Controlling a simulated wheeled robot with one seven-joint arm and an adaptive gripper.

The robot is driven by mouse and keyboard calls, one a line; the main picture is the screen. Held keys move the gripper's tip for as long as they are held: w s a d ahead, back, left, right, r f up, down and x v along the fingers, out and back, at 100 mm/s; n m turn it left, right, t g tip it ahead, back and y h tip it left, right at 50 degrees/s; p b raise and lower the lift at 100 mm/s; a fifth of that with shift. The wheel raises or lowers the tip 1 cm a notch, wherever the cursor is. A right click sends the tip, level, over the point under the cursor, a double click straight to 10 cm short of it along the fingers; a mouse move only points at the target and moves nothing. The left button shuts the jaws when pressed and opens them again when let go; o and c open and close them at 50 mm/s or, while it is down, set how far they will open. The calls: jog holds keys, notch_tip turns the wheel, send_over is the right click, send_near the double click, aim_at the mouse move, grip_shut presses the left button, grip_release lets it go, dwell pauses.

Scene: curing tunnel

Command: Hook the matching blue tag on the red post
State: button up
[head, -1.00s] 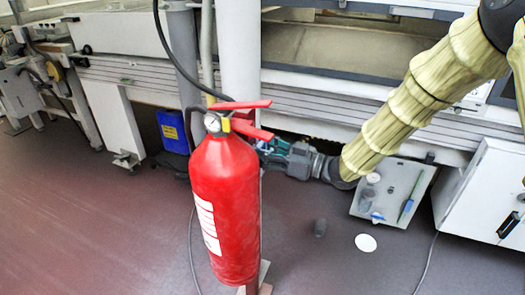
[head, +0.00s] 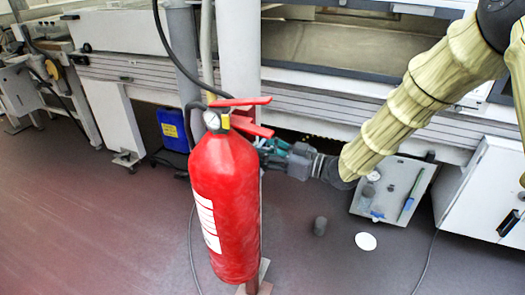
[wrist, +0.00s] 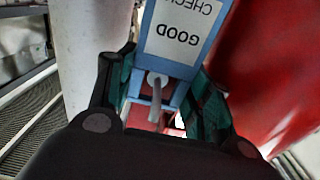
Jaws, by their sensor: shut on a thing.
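A blue tag (wrist: 180,70) with a white label reading "GOOD" and "CHECK", upside down, sits between the fingers of my gripper (wrist: 160,92) in the wrist view. A pale peg-like piece (wrist: 156,84) shows at the tag's end, with a small red patch behind it. In the head view my gripper (head: 268,153) is just behind and right of the red fire extinguisher (head: 222,205), below its red levers (head: 240,102). The extinguisher's blurred red side (wrist: 280,65) fills the right of the wrist view. I cannot make out a separate red post or whether the tag touches one.
A white column (head: 240,55) stands behind the extinguisher and close left of the tag. The front left floor is clear.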

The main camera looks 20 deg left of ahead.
jog(key=shift+f, duration=0.3)
dwell(0.4)
jog(key=o, duration=1.2)
